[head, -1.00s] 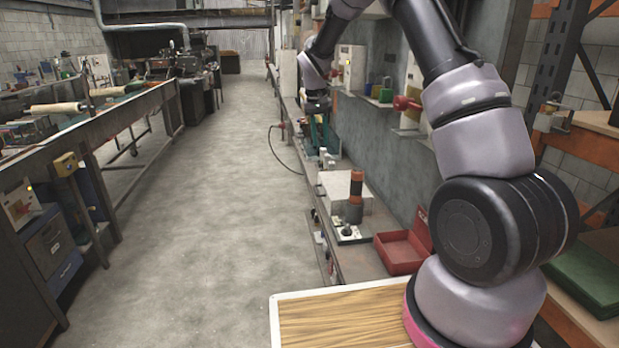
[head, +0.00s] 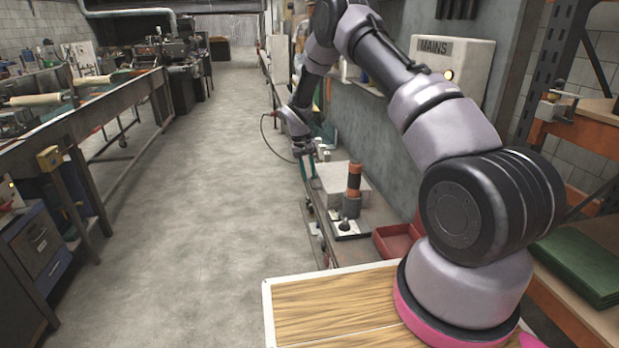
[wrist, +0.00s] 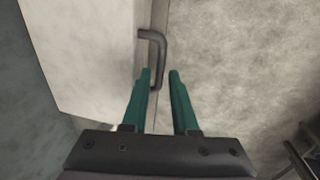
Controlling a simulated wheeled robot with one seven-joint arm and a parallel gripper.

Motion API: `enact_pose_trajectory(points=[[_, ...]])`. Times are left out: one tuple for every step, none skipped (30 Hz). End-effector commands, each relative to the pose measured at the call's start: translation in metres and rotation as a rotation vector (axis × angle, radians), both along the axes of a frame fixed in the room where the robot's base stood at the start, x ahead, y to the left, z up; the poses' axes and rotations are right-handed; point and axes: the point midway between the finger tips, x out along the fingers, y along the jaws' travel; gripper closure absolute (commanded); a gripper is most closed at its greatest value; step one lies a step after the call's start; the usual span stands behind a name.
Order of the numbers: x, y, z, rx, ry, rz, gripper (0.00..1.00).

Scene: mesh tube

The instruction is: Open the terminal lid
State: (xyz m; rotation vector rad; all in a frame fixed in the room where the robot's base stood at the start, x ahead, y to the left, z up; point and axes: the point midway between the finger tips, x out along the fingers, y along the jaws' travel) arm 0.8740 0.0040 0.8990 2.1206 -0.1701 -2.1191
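A pale box (head: 338,186) stands on the narrow bench along the right wall in the head view. In the wrist view, a pale panel (wrist: 85,55), which looks like the terminal lid, fills the left side. A dark bent handle (wrist: 153,38) sits at its right edge. My gripper (wrist: 160,72) has two teal fingers, apart and pointing at the handle. The handle's lower end shows in the gap between the fingertips; I cannot tell if they touch it. In the head view my gripper (head: 318,155) is beside the box, small and partly hidden.
An orange and dark cylinder (head: 353,183) and a small plate with a black knob (head: 345,225) are close to the box. A red tray (head: 396,240) lies nearer. A MAINS box (head: 452,68) hangs on the wall. The floor aisle (head: 200,200) is clear.

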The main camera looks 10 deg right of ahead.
Motion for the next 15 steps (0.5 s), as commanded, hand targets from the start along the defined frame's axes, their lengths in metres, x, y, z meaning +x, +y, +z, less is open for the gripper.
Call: enact_pose_trajectory(points=[[-0.0001,-0.0011,-0.0056,0.0,0.001,0.001,0.73],[0.0,-0.0016,-0.0076,0.0,0.0,0.0,0.73],[0.0001,-0.0021,-0.0098,0.0,0.0,0.0,0.73],[0.0001,-0.0023,-0.0111,0.0,0.0,0.0,0.73],[0.0001,-0.0025,-0.0121,0.0,0.0,0.0,0.73],[0.0001,-0.0026,-0.0128,0.0,0.0,0.0,0.73],[0.0001,-0.0027,-0.0132,0.0,0.0,0.0,0.73],[0.0002,-0.0027,-0.0134,0.0,-0.001,-0.001,0.73],[0.0002,-0.0027,-0.0134,0.0,-0.001,-0.001,0.73],[0.0002,-0.0027,-0.0134,0.0,-0.001,-0.001,0.73],[0.0002,-0.0027,-0.0133,0.0,-0.001,-0.001,0.73],[0.0002,-0.0027,-0.0133,0.0,-0.001,0.0,0.73],[0.0002,-0.0027,-0.0132,0.0,-0.001,0.0,0.73],[0.0002,-0.0027,-0.0132,0.0,-0.001,0.0,0.8],[0.0002,-0.0027,-0.0131,0.0,-0.001,0.0,0.96]])
